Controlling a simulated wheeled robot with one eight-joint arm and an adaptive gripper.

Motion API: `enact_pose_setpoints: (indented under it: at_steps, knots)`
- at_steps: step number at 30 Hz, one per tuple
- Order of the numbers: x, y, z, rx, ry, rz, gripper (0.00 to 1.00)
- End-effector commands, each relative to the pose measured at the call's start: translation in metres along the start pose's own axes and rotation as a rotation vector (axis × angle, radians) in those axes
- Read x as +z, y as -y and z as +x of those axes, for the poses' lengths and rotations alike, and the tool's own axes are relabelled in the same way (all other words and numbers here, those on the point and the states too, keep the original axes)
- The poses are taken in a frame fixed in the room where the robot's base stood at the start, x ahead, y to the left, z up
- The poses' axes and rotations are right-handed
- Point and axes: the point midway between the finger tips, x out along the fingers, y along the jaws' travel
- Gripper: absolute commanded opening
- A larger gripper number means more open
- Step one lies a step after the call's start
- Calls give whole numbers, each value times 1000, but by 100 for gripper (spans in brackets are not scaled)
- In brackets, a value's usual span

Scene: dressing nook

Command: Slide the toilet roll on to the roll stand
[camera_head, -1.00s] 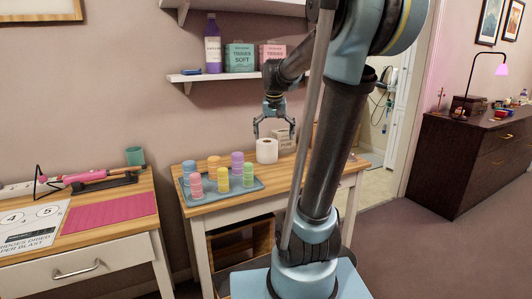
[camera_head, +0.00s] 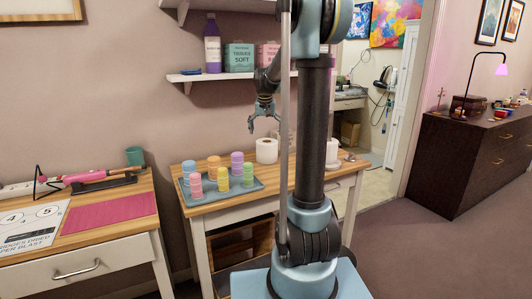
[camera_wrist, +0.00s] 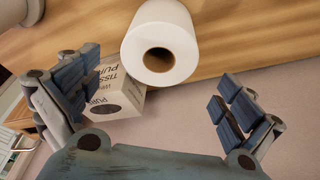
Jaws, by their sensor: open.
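The white toilet roll (camera_head: 267,151) stands upright on the wooden side table, right of the tray. In the wrist view the roll (camera_wrist: 180,65) shows its round end and brown core hole, beyond the fingertips. My gripper (camera_head: 262,119) is open and empty, above the roll in the head view; its spread fingers (camera_wrist: 155,82) also show in the wrist view. A white upright thing (camera_head: 332,153) on a wider base stands near the table's right end, partly behind my arm. It may be the roll stand, but I cannot tell whether a roll is on it.
A tissue box (camera_wrist: 116,93) stands close beside the roll. A tray (camera_head: 256,185) with several coloured stacked pieces fills the table's left part. A wall shelf (camera_head: 205,76) with a bottle and tissue boxes hangs above. My arm hides part of the table.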

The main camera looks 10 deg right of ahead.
Motion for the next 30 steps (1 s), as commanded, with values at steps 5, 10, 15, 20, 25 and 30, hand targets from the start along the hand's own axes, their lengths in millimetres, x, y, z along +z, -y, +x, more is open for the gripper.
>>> enact_pose_setpoints:
  at_steps: [5, 10, 15, 20, 25, 30]
  knots:
    - [0, 0, 32, 0, 0, 1, 100]
    - [0, 0, 54, 0, 0, 1, 100]
    - [0, 0, 63, 0, 0, 0, 100]
    - [1, 0, 77, 0, 0, 0, 100]
    - [1, 0, 100, 0, 0, 0, 100]
    - [1, -1, 112, 0, 0, -1, 100]
